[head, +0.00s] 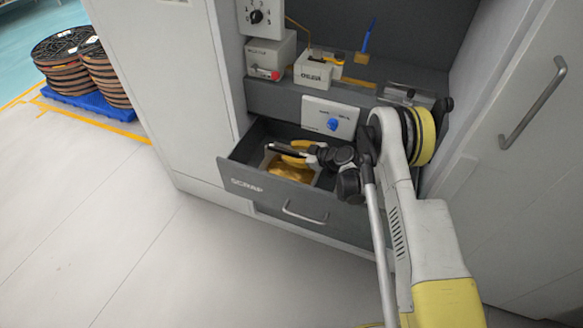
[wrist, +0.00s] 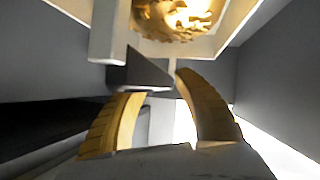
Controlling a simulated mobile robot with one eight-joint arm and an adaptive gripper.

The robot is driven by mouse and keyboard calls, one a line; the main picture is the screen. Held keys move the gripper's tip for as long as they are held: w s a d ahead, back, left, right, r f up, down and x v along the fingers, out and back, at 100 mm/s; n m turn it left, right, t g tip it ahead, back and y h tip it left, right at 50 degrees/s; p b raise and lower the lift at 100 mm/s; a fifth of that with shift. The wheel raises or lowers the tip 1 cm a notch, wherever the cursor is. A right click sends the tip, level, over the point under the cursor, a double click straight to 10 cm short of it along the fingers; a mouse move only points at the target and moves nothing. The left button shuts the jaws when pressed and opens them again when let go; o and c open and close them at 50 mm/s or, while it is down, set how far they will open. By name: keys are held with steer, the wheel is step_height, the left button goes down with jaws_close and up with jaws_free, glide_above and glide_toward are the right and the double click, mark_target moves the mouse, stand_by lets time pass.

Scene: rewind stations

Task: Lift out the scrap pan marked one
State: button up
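In the head view a grey drawer marked SCRAP (head: 246,185) stands open low in the cabinet. Inside it is a pale pan (head: 316,181) with gold scrap (head: 291,172), partly hidden by my arm. My gripper (head: 283,150) is over the drawer. In the wrist view the pale pan (wrist: 222,42) with crumpled gold scrap (wrist: 178,15) is just beyond my gripper (wrist: 158,82). Its two yellow fingers stand apart, with a dark wedge-shaped part (wrist: 138,70) near the left fingertip. I cannot tell whether they touch the pan. No number on the pan is readable.
Above the drawer are a white panel with a blue knob (head: 330,118) and a shelf with small boxes (head: 313,70). A tall cabinet door with a handle (head: 533,103) is on the right. Reels on a blue pallet (head: 90,98) stand far left. The floor in front is clear.

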jaws_close()
